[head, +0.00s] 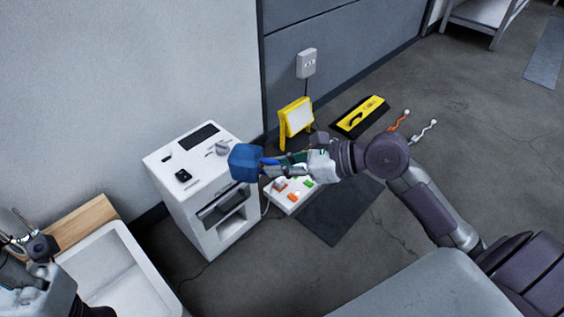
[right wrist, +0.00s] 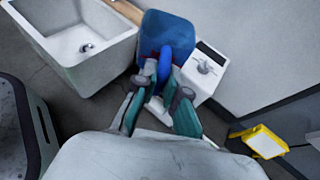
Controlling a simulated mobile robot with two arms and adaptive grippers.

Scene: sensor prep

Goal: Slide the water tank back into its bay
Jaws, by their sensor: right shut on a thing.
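The water tank (head: 245,162) is a blue box with a blue handle. My right gripper (head: 268,167) is shut on its handle and holds it in the air, in front of the right side of the white machine (head: 168,162). In the right wrist view, the tank (right wrist: 165,32) is beyond the fingertips (right wrist: 165,80) and partly covers the machine (right wrist: 235,72). The machine has a dark opening (head: 222,206) in its front; I cannot tell whether this is the tank's bay. My left gripper (head: 25,240) is at the left edge, partly cut off, near the sink.
A white sink (head: 110,262) with a wooden edge stands left of the machine. A white board with colored pieces (head: 291,192), a yellow stand (head: 296,118) and a yellow-black case (head: 360,117) are to the right. A cable lies on the floor. A grey surface (head: 430,290) is at the bottom.

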